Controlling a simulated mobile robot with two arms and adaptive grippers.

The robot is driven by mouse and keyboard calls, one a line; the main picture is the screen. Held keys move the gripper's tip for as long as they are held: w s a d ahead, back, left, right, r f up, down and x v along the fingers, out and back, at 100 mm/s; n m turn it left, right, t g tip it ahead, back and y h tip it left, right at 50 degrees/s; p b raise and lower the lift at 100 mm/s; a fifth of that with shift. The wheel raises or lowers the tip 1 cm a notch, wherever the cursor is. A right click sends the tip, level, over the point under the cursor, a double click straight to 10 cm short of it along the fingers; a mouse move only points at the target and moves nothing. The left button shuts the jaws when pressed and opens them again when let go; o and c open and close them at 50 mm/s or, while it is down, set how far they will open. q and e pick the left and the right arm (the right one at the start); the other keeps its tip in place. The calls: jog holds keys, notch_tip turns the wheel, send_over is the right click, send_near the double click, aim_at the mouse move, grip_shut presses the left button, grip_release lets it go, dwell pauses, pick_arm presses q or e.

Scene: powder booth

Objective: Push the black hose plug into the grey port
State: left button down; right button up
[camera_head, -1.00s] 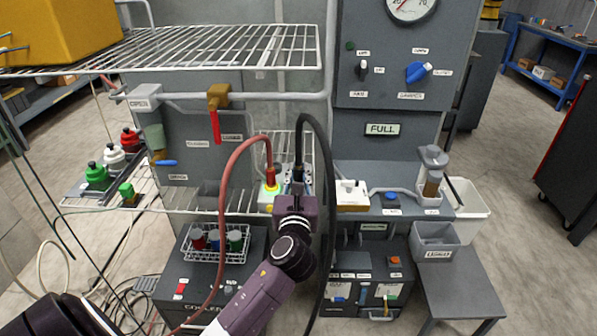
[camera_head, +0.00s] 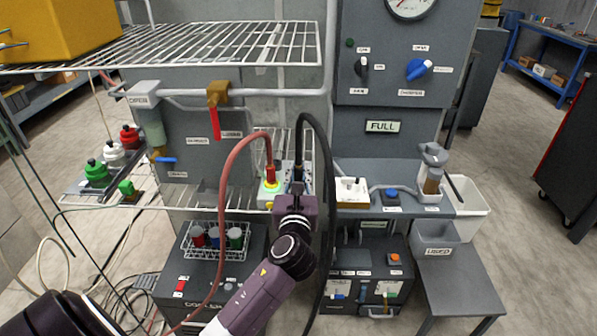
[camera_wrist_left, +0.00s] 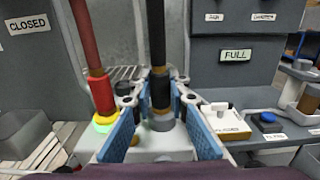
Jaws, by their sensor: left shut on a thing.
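The black hose plug (camera_wrist_left: 160,92) stands upright between my left gripper's blue pads in the left wrist view. It also shows in the head view (camera_head: 298,174) at the end of the black hose (camera_head: 328,190). My left gripper (camera_wrist_left: 160,98) is shut on the plug. The grey port (camera_wrist_left: 162,122) is directly below the plug in the left wrist view. The plug's lower end meets the port's top in that picture; I cannot tell how deep it sits. In the head view my gripper (camera_head: 297,190) hides most of the port. My right gripper is not in view.
A red hose plug (camera_wrist_left: 103,94) stands in a green-lit port (camera_wrist_left: 105,122) close to the left finger. A white box (camera_wrist_left: 225,121) and a blue button (camera_wrist_left: 267,117) are on the right. A wire shelf (camera_head: 200,48) hangs above on the left.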

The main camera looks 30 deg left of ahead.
pick_arm(q)
jog(key=shift+f, duration=0.2)
jog(key=c, duration=1.8)
grip_release()
jog(key=shift+o, duration=0.2)
